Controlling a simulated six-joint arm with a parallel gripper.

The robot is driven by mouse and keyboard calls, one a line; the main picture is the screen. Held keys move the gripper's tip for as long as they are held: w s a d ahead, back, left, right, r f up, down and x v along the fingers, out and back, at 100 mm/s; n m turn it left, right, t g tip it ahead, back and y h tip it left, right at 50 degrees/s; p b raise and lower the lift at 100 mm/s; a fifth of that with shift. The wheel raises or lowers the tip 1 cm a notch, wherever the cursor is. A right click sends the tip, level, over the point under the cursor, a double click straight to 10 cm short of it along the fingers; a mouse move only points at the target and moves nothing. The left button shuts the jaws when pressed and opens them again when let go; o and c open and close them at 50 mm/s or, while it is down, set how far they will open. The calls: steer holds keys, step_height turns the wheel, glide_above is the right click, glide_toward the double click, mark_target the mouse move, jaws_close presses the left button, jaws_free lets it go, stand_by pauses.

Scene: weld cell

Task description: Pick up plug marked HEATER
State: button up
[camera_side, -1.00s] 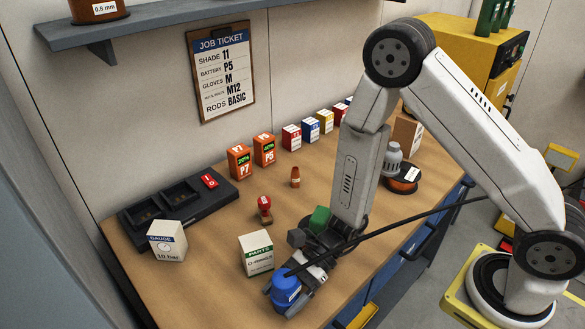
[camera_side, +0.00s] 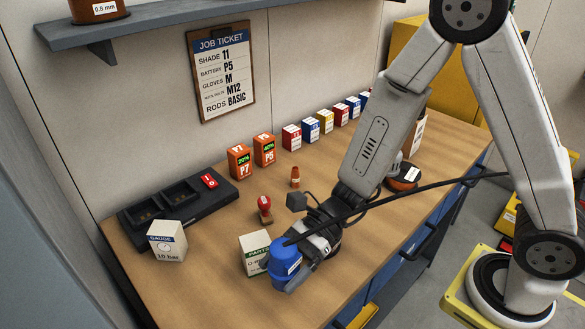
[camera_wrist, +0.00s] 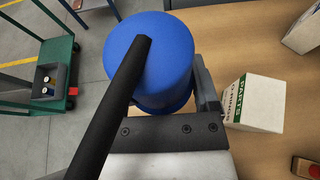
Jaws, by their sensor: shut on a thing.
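The blue plug (camera_side: 284,259) is a round-topped cylinder with a white label too small to read and a black cable from its top. My gripper (camera_side: 293,270) is shut on it near the table's front edge. The wrist view shows the blue plug (camera_wrist: 165,55) between the fingers of my gripper (camera_wrist: 160,98), with the black cable (camera_wrist: 112,105) crossing in front. The cable (camera_side: 400,196) runs back along my arm to the right. The plug's underside is hidden.
A white PARTS box (camera_side: 255,250) stands close behind the plug, and a GAUGE box (camera_side: 167,241) is farther left. A red-topped stamp (camera_side: 265,208), an orange cone (camera_side: 295,177) and a dark charger tray (camera_side: 180,210) stand behind. The wrist view shows a green cart (camera_wrist: 40,70) on the floor.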

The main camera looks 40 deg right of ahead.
steer(key=shift+r, duration=0.8)
steer(key=shift+r, duration=0.2)
